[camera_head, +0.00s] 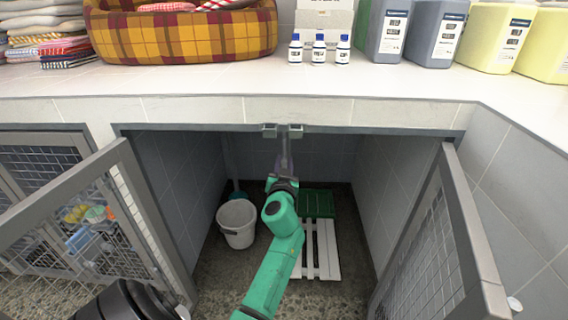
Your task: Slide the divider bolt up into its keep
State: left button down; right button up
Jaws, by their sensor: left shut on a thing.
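My left gripper (286,168) is at the end of the green arm, inside the open kennel and just below the front edge of the counter. It is shut on a slim upright grey part, which I take to be the divider bolt; the gripper hides most of it. Whether the bolt's tip touches a bracket is too small to tell. My right gripper is not in view.
Mesh doors stand open at the left (67,193) and right (467,212). A white bucket (237,232), a white slatted pallet (325,250) and a green crate-like thing (317,203) are on the kennel floor. Bottles (319,50) and a plaid pet bed (180,38) stand on the counter.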

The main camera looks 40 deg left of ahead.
aim_at(284, 147)
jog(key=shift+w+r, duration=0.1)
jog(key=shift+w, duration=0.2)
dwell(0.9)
pick_arm(q)
jog(key=shift+r, duration=0.35)
notch_tip(284, 147, up, 3)
jog(key=shift+f+p, duration=0.1)
jog(key=shift+p, duration=1.15)
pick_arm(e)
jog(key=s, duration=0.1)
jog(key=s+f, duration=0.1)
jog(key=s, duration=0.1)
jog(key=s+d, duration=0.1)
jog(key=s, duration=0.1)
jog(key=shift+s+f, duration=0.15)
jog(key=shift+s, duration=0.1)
pick_arm(q)
jog(key=c, duration=0.7)
grip_release()
